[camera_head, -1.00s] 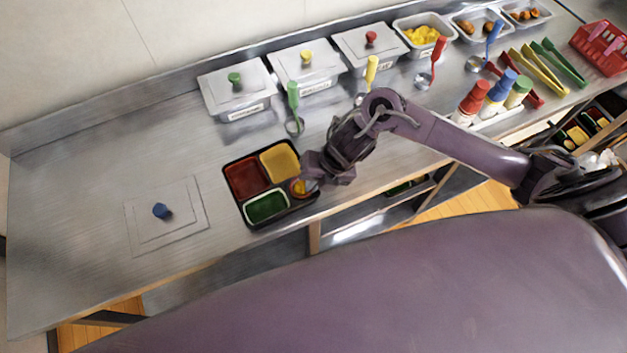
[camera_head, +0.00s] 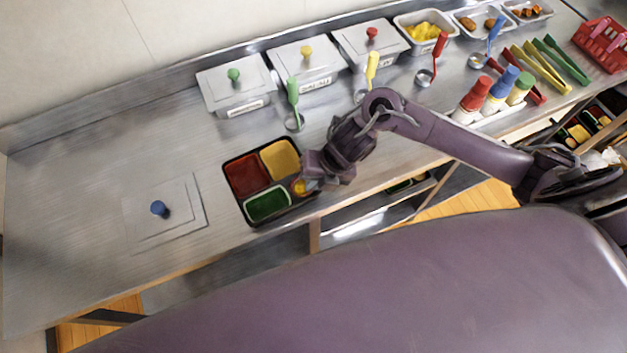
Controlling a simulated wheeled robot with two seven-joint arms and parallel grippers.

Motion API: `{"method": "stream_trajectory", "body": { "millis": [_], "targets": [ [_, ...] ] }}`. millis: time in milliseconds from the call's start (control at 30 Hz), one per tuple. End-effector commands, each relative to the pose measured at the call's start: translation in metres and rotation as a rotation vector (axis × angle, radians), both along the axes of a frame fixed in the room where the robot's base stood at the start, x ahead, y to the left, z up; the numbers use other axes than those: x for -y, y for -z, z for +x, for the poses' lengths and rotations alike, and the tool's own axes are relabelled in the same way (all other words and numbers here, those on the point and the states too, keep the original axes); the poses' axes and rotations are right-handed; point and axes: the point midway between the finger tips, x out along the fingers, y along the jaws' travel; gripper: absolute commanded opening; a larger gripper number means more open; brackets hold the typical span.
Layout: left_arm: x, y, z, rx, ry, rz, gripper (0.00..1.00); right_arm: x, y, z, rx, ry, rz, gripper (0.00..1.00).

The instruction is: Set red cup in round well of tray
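A black bento tray (camera_head: 239,211) lies on the steel counter, with a red, a yellow and a green compartment. At its right corner is a small round orange-red piece with yellow inside (camera_head: 299,187). It looks like the red cup at the round well, but my gripper partly covers it. I cannot tell whether it is seated in the well. My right gripper (camera_head: 309,177) is low over that corner, its fingertips at or against the cup. The gap between its fingers is too small and dark to read. My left gripper is not in view.
A flat lid with a blue knob (camera_head: 160,209) lies left of the tray. Lidded containers (camera_head: 236,89) and ladles (camera_head: 293,100) line the back. Several bottles (camera_head: 474,97), tongs (camera_head: 541,69) and a red basket (camera_head: 602,46) stand at the right. The left counter is mostly clear.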

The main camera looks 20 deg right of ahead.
Motion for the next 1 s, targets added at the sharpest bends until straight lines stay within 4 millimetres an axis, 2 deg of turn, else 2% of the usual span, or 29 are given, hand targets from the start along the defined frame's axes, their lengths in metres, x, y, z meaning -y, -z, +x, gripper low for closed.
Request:
{"method": "stream_trajectory", "body": {
  "millis": [133, 200, 333, 700, 1000],
  "targets": [
    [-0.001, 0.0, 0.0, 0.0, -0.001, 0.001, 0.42, 0.0, 0.0, 0.0, 0.0, 0.0, -0.001, 0.0],
    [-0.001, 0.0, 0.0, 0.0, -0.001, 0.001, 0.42, 0.0, 0.0, 0.0, 0.0, 0.0, 0.0, 0.12],
    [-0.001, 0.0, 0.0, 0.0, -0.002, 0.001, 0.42, 0.0, 0.0, 0.0, -0.001, 0.001, -0.001, 0.28],
    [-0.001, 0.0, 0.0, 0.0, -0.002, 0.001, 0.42, 0.003, -0.002, -0.001, -0.003, 0.001, -0.003, 0.28],
    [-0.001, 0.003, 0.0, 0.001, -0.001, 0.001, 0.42, 0.018, -0.048, -0.006, 0.006, -0.001, -0.001, 0.28]
  ]
}}
